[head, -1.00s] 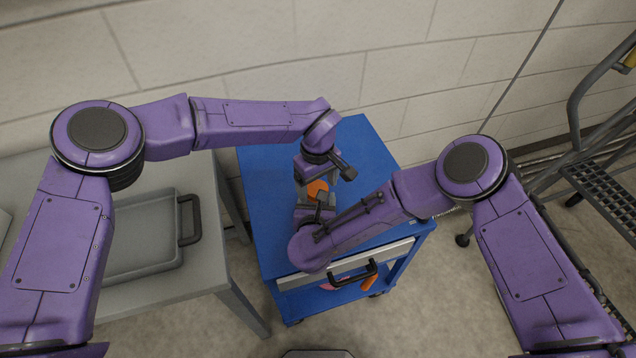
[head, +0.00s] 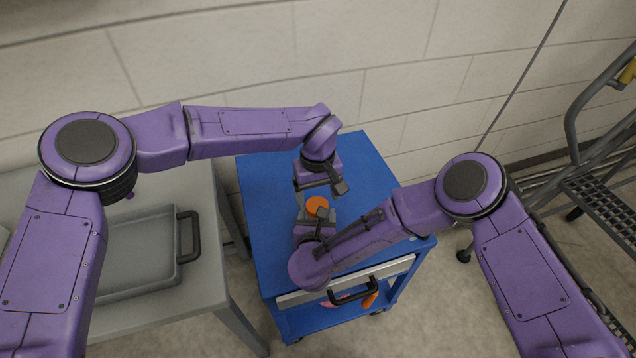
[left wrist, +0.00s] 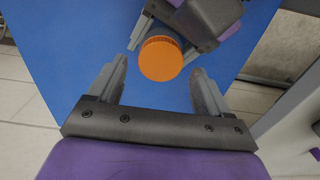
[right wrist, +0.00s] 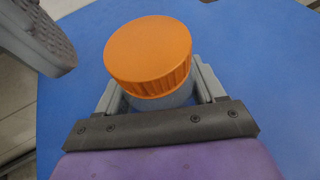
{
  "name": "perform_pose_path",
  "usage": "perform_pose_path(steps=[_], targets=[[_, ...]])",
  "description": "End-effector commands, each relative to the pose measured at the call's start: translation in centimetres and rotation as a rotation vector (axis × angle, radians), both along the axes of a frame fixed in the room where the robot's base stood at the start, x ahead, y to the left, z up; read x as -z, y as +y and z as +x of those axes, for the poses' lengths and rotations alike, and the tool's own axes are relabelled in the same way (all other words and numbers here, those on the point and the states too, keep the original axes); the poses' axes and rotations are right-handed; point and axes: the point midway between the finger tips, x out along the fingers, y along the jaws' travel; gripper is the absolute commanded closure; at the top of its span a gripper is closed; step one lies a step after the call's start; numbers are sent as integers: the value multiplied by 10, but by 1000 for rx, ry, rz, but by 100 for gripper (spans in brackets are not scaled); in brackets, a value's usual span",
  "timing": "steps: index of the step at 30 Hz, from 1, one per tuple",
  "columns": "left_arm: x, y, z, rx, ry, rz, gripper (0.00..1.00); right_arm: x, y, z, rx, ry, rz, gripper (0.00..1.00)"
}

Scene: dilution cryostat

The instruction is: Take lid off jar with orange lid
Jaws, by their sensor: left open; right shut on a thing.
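The jar (right wrist: 160,100) has a pale grey-blue body, and its ribbed orange lid (right wrist: 150,50) sits on top of it. The lid also shows in the head view (head: 317,205) and the left wrist view (left wrist: 160,60). My right gripper (right wrist: 158,88) is shut on the jar body below the lid and hides part of it. My left gripper (left wrist: 160,78) is open and empty, its fingers spread apart with the lid in line between them, clear of both. In the head view it is just behind the lid. Whether the lid is loose cannot be told.
The jar is over a blue cart (head: 265,200) with a drawer and black handle (head: 353,292); orange and pink items lie below. A grey table with a tray (head: 140,250) stands left. A step ladder (head: 600,190) stands right, and a wall is behind.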

Motion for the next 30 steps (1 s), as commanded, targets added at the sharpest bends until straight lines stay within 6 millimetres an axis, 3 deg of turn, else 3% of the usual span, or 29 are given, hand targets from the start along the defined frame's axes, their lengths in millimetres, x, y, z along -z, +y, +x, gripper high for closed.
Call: perform_pose_path(steps=[6, 14, 19, 20, 25, 30], targets=[[25, 0, 0, -2, 0, 0, 21, 0, 0, 0, 0, 0, 0, 100], [28, 0, 0, -2, -1, -1, 21, 0, 0, 0, 0, 0, 0, 100], [27, 0, 0, -2, -1, -1, 73, 0, 0, 0, 0, 0, 0, 100], [27, 0, 0, -2, -1, -1, 79, 0, 0, 0, 0, 0, 0, 100], [27, 0, 0, -38, 0, -1, 79, 0, 0, 0, -1, 0, 0, 100], [28, 0, 0, -254, 0, -1, 79, 0, 1, 0, -2, 0, 0, 100]])
